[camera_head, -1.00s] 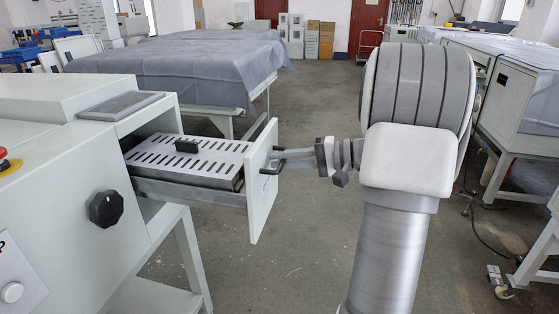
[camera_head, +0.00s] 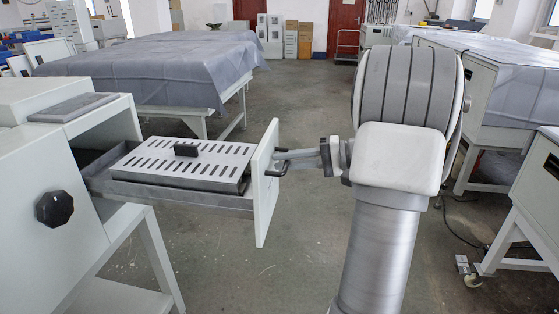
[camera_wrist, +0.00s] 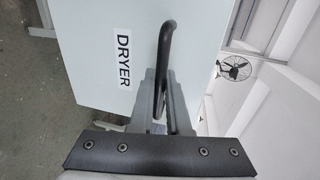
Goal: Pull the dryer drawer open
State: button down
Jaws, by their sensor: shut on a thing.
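The dryer drawer (camera_head: 180,188) stands pulled out to the right of the white machine, its pale front panel (camera_head: 264,190) upright. A slotted metal cover with a black knob (camera_head: 186,149) lies in it. My gripper (camera_head: 284,160) is at the outer side of the panel, shut on the black drawer handle (camera_head: 277,173). In the wrist view the dark handle bar (camera_wrist: 165,48) runs down between the grey fingers of my gripper (camera_wrist: 166,100), beside the DRYER label (camera_wrist: 124,58). The part of the handle between the fingers is partly hidden.
The machine body (camera_head: 45,170) with a black dial (camera_head: 54,208) stands at the left. A cloth-covered table (camera_head: 150,75) is behind the drawer, and more white units (camera_head: 530,120) stand at the right. The floor (camera_head: 245,275) below the drawer is clear.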

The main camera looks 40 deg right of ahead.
jog(key=shift+s+d, duration=0.45)
jog(key=c, duration=1.2)
grip_release()
jog(key=p+v, duration=0.4)
jog(key=v, duration=1.3)
jog(key=shift+s+d, duration=0.15)
jog(key=shift+s, duration=0.05)
